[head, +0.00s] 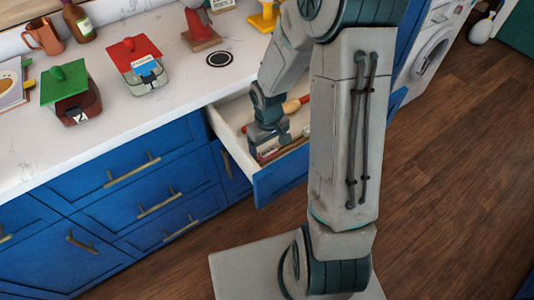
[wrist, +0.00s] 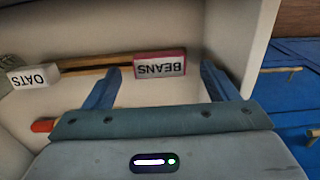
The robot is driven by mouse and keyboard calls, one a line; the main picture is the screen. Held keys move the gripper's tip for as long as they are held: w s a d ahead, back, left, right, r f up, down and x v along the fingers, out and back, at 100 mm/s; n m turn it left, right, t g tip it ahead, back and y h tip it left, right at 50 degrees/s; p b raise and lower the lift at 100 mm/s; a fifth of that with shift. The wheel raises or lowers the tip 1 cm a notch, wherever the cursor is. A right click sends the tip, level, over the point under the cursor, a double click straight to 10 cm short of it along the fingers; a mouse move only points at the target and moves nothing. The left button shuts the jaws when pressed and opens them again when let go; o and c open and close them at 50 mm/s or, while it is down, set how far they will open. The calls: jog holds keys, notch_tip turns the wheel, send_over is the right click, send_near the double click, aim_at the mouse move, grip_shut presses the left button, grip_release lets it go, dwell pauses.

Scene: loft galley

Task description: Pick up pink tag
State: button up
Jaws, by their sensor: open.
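The pink tag (wrist: 160,64) is a small block with a pink edge and a pale face reading BEANS, upside down in the wrist view. It lies in the open drawer (head: 228,134), across or beside a long wooden stick. My gripper (wrist: 161,72) is open, its two blue fingers apart on either side of the tag, with gaps showing at both sides. I cannot tell its height above the tag. In the head view my gripper (head: 270,142) is down inside the drawer, and my arm hides part of it.
A red-ended item (wrist: 44,125) is near the left finger. The drawer wall (wrist: 238,40) is close on the right. Lidded green (head: 70,92) and red (head: 140,67) canisters stand on the counter.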

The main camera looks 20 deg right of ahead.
aim_at(267, 150)
jog(key=f, duration=0.4)
jog(key=shift+w+f, duration=0.2)
jog(key=shift+f, duration=0.2)
jog(key=c, duration=1.1)
jog(key=shift+o, duration=0.2)
jog(key=shift+r, duration=0.15)
notch_tip(267, 150, up, 10)
jog(key=shift+f+p, duration=0.1)
jog(key=shift+p, duration=0.3)
